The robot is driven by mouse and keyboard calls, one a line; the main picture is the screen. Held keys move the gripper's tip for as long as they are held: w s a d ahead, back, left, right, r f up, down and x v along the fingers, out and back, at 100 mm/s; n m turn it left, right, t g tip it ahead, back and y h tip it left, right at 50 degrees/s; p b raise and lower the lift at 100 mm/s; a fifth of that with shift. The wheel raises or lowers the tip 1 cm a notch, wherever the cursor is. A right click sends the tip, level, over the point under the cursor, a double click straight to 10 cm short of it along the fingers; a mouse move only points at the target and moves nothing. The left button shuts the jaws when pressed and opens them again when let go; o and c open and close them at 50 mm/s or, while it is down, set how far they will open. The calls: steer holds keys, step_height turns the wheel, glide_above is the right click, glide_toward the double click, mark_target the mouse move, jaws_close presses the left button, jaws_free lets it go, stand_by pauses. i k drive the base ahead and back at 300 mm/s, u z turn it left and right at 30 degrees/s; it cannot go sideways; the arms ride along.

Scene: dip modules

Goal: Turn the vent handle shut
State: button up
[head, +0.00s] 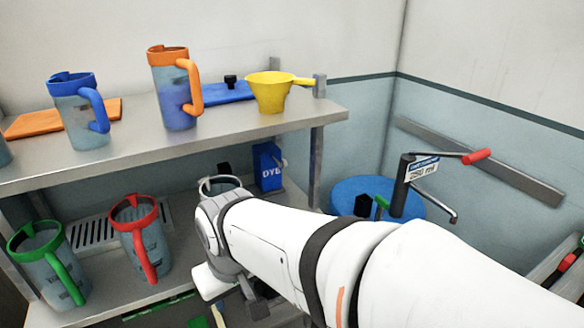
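A blue drum (340,190) stands in the far corner, partly hidden behind my arm. On its top is a small green lever (381,203) beside a black block; it may be the vent handle, but I cannot tell its position. A dark hand pump (400,190) with a red-gripped crank and a label reading 250 ml rises from the drum. My arm crosses the lower middle toward the left. My gripper (252,300) shows only as dark parts under the wrist, left of the drum and apart from it. Its fingers are not clear.
The upper shelf (225,133) holds a blue-rimmed jug (80,115), an orange-rimmed jug (175,92) and a yellow funnel (270,95). Below stand green-rimmed (45,262) and red-rimmed (138,235) jugs and a blue DYE box (268,165). A wall rail (480,160) runs behind the pump.

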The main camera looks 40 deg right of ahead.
mark_target(382, 204)
steer(key=z, duration=1.9)
steer(key=i, duration=0.35)
steer(key=u, duration=0.5)
